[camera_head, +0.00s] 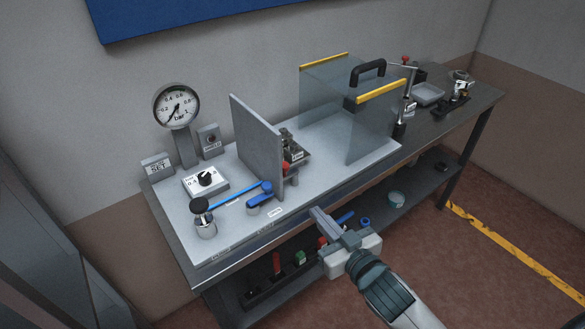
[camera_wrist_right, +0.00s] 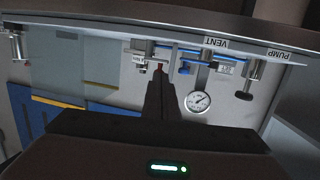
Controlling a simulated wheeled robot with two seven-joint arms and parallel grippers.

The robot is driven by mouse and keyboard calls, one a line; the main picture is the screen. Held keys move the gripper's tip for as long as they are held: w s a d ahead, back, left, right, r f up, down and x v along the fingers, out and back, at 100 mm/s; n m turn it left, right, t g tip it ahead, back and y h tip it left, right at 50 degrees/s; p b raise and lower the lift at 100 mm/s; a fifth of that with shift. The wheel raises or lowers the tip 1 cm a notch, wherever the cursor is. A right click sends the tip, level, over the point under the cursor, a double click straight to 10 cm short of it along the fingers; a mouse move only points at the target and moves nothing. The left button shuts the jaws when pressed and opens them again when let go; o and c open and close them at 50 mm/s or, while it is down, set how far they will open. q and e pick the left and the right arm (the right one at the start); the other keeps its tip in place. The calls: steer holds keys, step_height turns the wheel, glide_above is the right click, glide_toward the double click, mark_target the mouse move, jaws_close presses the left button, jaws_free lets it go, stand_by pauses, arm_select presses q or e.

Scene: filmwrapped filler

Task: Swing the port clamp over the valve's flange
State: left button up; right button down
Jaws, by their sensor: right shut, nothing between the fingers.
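My right gripper (camera_head: 322,220) is shut and empty in front of the bench's front edge, at the right of the blue-handled valve. Its closed fingers (camera_wrist_right: 164,90) show in the right wrist view, which looks at the bench upside down. A blue-handled valve (camera_head: 262,195) stands near the front edge on a blue line. Just behind it, at the grey upright panel, are a red knob (camera_head: 286,167) and a small labelled metal fitting (camera_head: 292,148), partly hidden by the panel. I cannot tell which part is the port clamp or the flange. My left gripper is not in view.
The grey panel (camera_head: 256,143) stands upright on the bench top (camera_head: 330,140). A pressure gauge (camera_head: 176,107) is at the back left, and a clear guard (camera_head: 330,100) with a black handle is to the right. A lower shelf (camera_head: 405,205) holds coloured items.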

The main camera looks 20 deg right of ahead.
mark_target(286, 170)
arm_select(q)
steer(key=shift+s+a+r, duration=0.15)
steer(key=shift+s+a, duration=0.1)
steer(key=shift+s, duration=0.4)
arm_select(e)
steer(key=r, duration=0.4)
steer(key=shift+s+a, duration=0.1)
steer(key=shift+s, duration=0.2)
